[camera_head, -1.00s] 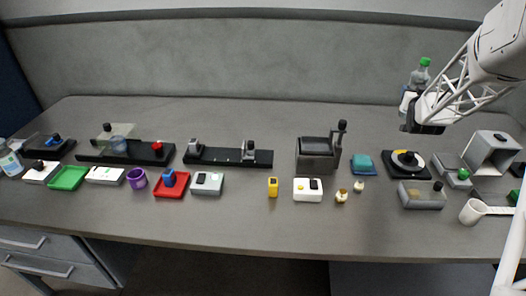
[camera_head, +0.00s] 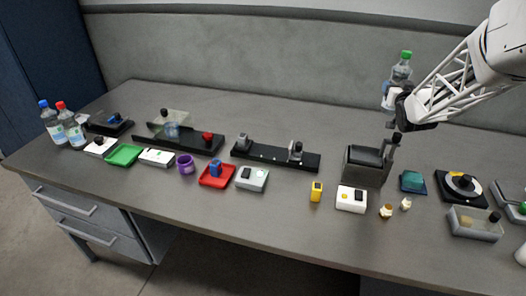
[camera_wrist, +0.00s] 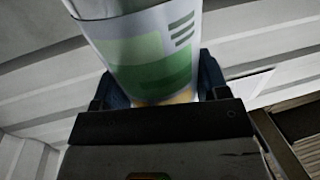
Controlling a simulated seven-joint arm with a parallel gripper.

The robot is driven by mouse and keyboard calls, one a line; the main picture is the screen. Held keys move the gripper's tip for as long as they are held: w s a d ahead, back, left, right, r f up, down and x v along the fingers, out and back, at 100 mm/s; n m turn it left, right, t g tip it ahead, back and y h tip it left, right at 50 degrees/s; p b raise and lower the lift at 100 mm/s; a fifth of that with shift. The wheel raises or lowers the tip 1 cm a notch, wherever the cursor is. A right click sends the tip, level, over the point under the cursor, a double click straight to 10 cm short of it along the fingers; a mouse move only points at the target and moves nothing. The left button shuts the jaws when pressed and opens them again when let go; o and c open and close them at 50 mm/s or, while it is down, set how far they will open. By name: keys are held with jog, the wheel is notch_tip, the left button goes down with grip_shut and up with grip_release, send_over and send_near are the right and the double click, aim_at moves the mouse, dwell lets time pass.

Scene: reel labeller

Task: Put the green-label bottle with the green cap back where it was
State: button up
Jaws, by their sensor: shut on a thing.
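The bottle with the green cap (camera_head: 400,70) is clear with a pale label and is held upright, well above the table. In the wrist view its green-and-white label (camera_wrist: 150,50) fills the space between the fingers. My gripper (camera_head: 392,98) is shut on this bottle, above the back right part of the table; it also shows in the wrist view (camera_wrist: 158,95). Two other bottles stand at the table's left end, a blue-capped bottle (camera_head: 51,124) and a red-capped bottle (camera_head: 70,127).
Beside the bottles lie a white box (camera_head: 100,149) and a green tray (camera_head: 124,155). Black rail fixtures (camera_head: 275,156) run along the middle. A dark box with a lever (camera_head: 366,167) stands below my gripper. The table's back strip (camera_head: 260,112) is clear.

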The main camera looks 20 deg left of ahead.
jog(key=s+a+f+n+g+y, duration=0.2)
jog(key=s+a+f+n+y, duration=0.1)
jog(key=s+a, duration=0.5)
jog(key=s+a+f+n+g+y, duration=0.3)
jog(key=s+a, duration=0.6)
jog(key=a, duration=0.6)
jog(key=s+a+f+n+g+y, duration=0.2)
jog(key=s+a+f+y, duration=0.3)
jog(key=a, duration=0.7)
jog(key=s+f+n, duration=0.1)
jog(key=s+f, duration=0.1)
jog(key=s, duration=0.1)
jog(key=shift+s+g+y, duration=0.25)
jog(key=shift+g+y, duration=0.15)
jog(key=shift+w+a, duration=0.15)
jog(key=shift+a, duration=0.05)
jog(key=w+a+f, duration=0.1)
jog(key=w+a, duration=0.5)
jog(key=w, duration=0.6)
jog(key=shift+a, duration=0.35)
jog(key=shift+w+a+f, duration=0.1)
jog(key=shift+w, duration=0.1)
